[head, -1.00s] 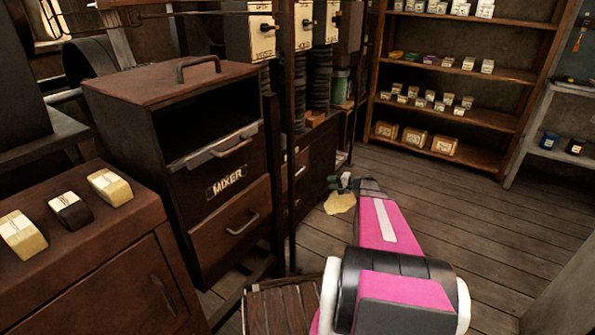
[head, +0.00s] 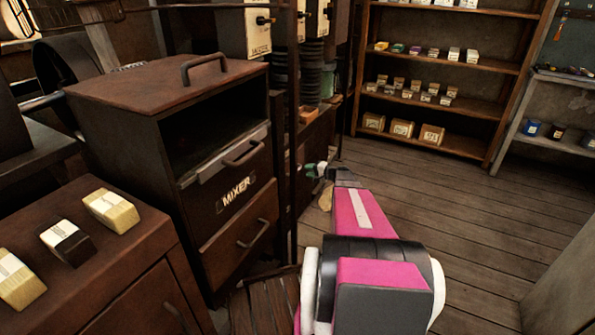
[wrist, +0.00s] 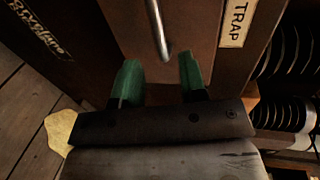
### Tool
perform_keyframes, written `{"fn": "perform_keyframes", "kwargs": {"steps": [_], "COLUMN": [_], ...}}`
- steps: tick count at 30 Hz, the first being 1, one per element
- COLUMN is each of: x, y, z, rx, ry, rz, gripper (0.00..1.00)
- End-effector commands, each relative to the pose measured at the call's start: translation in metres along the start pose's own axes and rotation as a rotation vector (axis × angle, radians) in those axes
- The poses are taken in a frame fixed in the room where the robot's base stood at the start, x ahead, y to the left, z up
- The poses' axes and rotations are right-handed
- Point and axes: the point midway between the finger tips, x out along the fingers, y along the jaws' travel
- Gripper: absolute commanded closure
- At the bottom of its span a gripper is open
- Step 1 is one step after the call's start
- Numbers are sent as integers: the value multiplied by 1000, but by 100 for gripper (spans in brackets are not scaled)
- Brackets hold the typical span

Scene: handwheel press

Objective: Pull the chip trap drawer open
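The chip trap drawer (wrist: 190,25) shows in the wrist view as a brown front with a pale label reading TRAP (wrist: 236,22). Its metal bar handle (wrist: 158,30) runs up the picture. My gripper (wrist: 160,75) is open with two green fingers, one to each side of the handle's line. The handle's near end lies just ahead of the fingertips, and no contact shows. In the head view my gripper (head: 317,170) is beside the dark cabinet row behind a post; the drawer's front is hard to make out there.
The mixer cabinet (head: 236,197) with its own handles stands at left. A dark upright post (head: 292,130) is close to my arm. A yellow piece (wrist: 60,130) shows low beside the gripper. Shelves (head: 430,140) stand at the back; the plank floor (head: 440,210) at right is clear.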

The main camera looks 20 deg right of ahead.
Motion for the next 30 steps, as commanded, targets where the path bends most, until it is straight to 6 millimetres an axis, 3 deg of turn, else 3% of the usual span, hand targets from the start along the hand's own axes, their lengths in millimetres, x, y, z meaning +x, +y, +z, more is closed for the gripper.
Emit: {"fn": "perform_keyframes", "kwargs": {"steps": [6,12,24,25,28,30], "x": [40,61,67,67,67,67], "y": [1,0,0,0,0,0], "z": [-1,0,0,0,0,0], "rx": [-1,-1,0,0,-1,-1], "ry": [0,0,2,1,1,1], "rz": [0,0,0,0,0,0], "gripper": [61,61,61,68,100,100]}}
